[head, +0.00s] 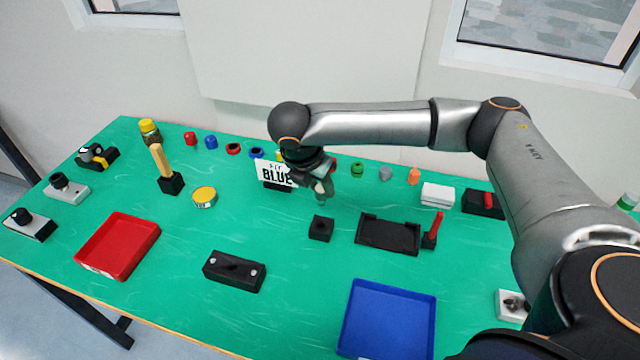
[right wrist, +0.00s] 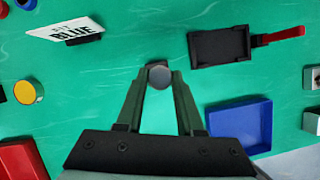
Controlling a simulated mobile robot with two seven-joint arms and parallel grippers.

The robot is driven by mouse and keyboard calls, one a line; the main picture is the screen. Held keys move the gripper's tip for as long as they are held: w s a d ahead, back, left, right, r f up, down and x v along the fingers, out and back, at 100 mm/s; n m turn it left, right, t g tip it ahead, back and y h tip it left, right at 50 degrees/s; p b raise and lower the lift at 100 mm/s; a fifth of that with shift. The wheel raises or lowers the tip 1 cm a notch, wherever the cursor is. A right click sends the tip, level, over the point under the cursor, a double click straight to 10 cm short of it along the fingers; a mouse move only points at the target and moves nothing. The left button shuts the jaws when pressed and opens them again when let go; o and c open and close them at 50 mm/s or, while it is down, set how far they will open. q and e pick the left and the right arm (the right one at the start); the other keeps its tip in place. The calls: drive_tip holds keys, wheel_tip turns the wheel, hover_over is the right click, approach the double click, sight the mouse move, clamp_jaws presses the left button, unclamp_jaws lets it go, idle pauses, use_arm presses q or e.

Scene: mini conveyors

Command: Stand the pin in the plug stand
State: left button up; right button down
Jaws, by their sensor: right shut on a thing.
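The plug stand, a small black block with a hole in its top (head: 320,228), stands on the green table in the middle of the head view. My right gripper (head: 322,192) points down just behind and above the stand in that view. In the right wrist view its two fingers (right wrist: 159,80) are shut on the pin, whose round grey end (right wrist: 159,77) shows between the tips. The pin is apart from the stand as far as the head view shows; its lower part is hard to make out. The stand does not show clearly in the right wrist view. My left gripper is not in view.
A black tray (head: 388,252) with a red-handled piece (head: 432,230) lies right of the stand. A BLUE sign (head: 275,174) stands behind left. A black block with two studs (head: 234,286), a blue tray (head: 350,338) and a red tray (head: 84,262) lie nearer the front.

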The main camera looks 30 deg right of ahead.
sight(320, 205)
drive_tip(key=shift+f+b, duration=0.6)
drive_tip(key=shift+f, duration=2.3)
drive_tip(key=shift+p, duration=0.6)
drive_tip(key=shift+f, duration=1.85)
drive_tip(key=shift+c, duration=2.3)
unclamp_jaws()
drive_tip(key=v, duration=1.2)
drive_tip(key=shift+r, duration=0.3)
drive_tip(key=shift+s+f, duration=0.1)
drive_tip(key=shift+s, duration=0.1)
